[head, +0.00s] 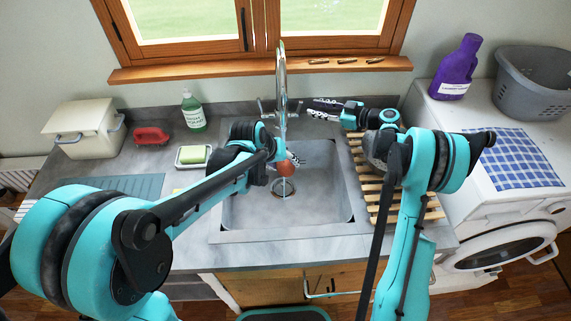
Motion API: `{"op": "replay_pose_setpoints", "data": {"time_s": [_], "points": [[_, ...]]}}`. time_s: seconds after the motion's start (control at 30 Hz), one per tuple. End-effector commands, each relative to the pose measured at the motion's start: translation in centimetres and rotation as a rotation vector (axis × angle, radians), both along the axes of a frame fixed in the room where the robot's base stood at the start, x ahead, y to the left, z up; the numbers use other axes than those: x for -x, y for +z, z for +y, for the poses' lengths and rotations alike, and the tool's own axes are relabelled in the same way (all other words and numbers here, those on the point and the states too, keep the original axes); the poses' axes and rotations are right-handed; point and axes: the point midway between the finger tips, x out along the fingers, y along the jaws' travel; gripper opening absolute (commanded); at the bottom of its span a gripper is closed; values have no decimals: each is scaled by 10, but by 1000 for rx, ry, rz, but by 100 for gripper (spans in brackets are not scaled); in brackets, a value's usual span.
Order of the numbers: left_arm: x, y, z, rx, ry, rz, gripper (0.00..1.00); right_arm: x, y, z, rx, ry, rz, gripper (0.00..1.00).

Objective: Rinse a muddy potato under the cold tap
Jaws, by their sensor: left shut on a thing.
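A reddish-brown potato (286,168) is in my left gripper (290,160), over the sink basin (322,190) and below the tap's spout. My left gripper is shut on it and hides part of it. The tall chrome tap (282,85) stands behind the basin, with a handle on each side of its base. A pale vertical streak like running water shows below the potato, above the drain (284,188). My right gripper (318,108) points left, close to the tap's right handle. Its fingers are apart, and I cannot tell whether they touch the handle.
A wooden slatted rack (370,188) lies right of the basin, under my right arm. A purple bottle (455,68) and grey basket (533,85) stand on the washing machine (480,185).

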Motion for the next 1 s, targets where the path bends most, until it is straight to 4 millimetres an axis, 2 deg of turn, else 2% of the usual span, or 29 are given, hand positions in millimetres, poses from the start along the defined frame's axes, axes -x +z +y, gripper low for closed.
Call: {"op": "replay_pose_setpoints", "data": {"time_s": [0.03, 0.13, 0.17, 0.27, 0.37, 0.53, 0.67, 0.8, 1.0], "points": [[0, 0, 0, 0, 0, 0, 15, 0, 0, 0, 0, 0, 0, 29], [0, 0, 0, 0, 0, 0, 15, 0, 0, 2, 18, 6, -4, 3], [0, 0, 0, 0, 0, 0, 15, 0, -1, 4, 34, 12, -7, 0], [0, 0, 0, 0, 0, 0, 15, 2, -5, 13, 151, 53, -31, 0], [0, 0, 0, 0, 0, 0, 15, 8, -12, 26, 363, 141, -79, 0], [0, 0, 0, 0, 0, 0, 15, 16, -10, 57, 848, 383, -235, 0], [0, 0, 0, 0, 0, 0, 15, 24, 8, 68, 1211, 612, -379, 0], [0, 0, 0, 0, 0, 0, 15, 31, 39, 71, 1533, 856, -523, 0], [0, 0, 0, 0, 0, 0, 15, 36, 77, 71, 1804, 1093, -649, 0]]}}
